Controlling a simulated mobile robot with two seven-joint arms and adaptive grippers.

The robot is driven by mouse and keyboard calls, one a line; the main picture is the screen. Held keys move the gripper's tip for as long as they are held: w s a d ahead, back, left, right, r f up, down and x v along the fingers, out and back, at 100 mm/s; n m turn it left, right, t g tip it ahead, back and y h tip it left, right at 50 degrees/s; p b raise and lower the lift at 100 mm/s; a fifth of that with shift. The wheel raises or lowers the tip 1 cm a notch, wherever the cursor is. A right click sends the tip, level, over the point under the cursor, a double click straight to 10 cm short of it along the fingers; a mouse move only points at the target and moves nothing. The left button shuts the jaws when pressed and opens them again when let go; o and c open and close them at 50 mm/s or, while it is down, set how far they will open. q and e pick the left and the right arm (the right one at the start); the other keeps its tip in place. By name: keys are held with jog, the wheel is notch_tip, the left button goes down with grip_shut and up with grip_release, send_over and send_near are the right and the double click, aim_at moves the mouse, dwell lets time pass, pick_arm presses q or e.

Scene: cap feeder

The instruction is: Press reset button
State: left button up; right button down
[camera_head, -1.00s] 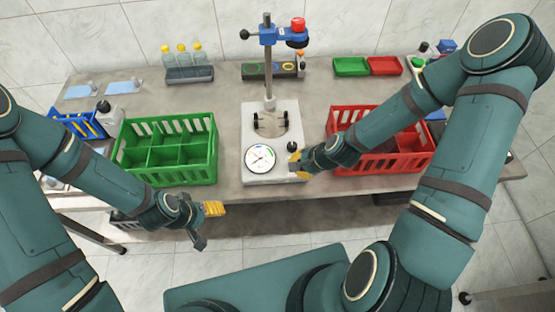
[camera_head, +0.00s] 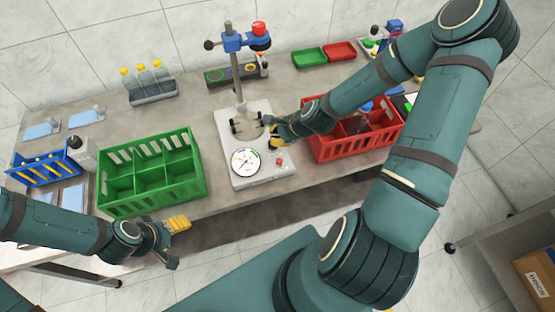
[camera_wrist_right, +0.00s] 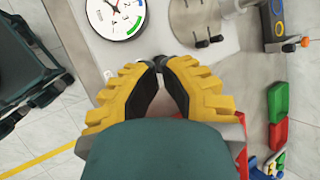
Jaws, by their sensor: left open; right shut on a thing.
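A red button (camera_head: 279,162) sits on the front right of the white base (camera_head: 262,181) of the press stand, beside a round dial (camera_head: 245,161). The dial also shows in the right wrist view (camera_wrist_right: 116,14). My right gripper (camera_head: 272,130) is just behind the button, over the base's right edge, and apart from it in the head view. In the wrist view its yellow fingers (camera_wrist_right: 157,66) meet at their black tips. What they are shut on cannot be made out. My left gripper (camera_head: 176,239) is open and empty in front of the table's front edge.
A green divided crate (camera_head: 152,200) stands left of the stand, and a red crate (camera_head: 355,150) with bottles close on its right. The stand's column (camera_head: 238,80) carries a blue head with a red knob (camera_head: 259,28). Bottles in a rack (camera_head: 152,96) stand behind.

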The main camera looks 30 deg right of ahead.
aim_at(277, 159)
jog(key=shift+f, duration=0.1)
notch_tip(277, 159, down, 9)
jog(key=b, duration=0.7)
jog(key=shift+r, duration=0.2)
jog(key=shift+a, duration=0.1)
dwell(1.0)
jog(key=shift+f+b, duration=0.35)
jog(key=shift+f, duration=0.1)
jog(key=shift+f+b, duration=0.35)
jog(key=shift+f, duration=0.05)
dwell(0.6)
jog(key=shift+r, duration=0.1)
jog(key=shift+r+p, duration=0.7)
jog(key=shift+r, duration=0.1)
jog(key=shift+r, duration=0.1)
